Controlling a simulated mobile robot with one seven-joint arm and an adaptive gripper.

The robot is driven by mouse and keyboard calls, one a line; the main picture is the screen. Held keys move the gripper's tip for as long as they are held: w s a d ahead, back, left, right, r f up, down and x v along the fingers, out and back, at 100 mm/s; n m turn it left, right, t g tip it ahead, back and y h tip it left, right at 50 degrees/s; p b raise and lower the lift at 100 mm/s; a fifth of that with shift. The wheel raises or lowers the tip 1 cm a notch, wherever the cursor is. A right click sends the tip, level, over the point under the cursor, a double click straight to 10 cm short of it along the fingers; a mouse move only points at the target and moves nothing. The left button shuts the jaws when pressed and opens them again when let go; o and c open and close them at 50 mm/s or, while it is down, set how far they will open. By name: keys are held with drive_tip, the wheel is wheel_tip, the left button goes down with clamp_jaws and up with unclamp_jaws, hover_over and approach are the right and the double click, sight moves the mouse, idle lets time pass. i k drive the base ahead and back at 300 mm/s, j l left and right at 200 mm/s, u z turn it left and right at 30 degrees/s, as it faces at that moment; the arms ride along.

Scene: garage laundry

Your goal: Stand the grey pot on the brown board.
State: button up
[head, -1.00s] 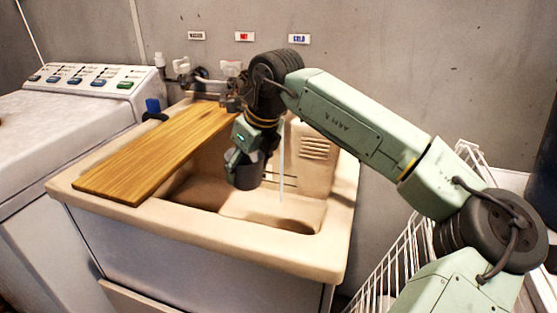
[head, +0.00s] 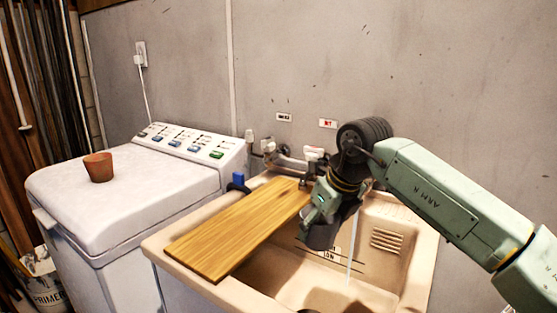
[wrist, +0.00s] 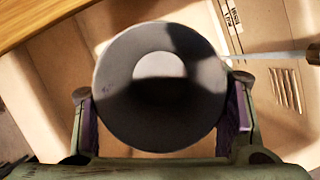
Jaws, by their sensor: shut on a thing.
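The grey pot (head: 322,236) hangs over the sink, just right of the brown board's right edge and apart from it. My gripper (head: 320,212) is shut on the pot from above. In the wrist view the pot (wrist: 160,50) fills the middle, with a finger against each side; it shows as a dark round with a paler centre. The brown board (head: 235,235) lies flat across the left side of the sink, its top bare. A corner of the board (wrist: 40,15) shows at the wrist view's upper left.
The beige sink (head: 385,285) is open below the pot. A thin stream of water (head: 352,250) falls just right of the pot, with taps (head: 290,160) behind. A white washing machine (head: 120,200) stands left, with a terracotta pot (head: 98,167) on it.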

sight(224, 238)
drive_tip(key=k+j, duration=0.85)
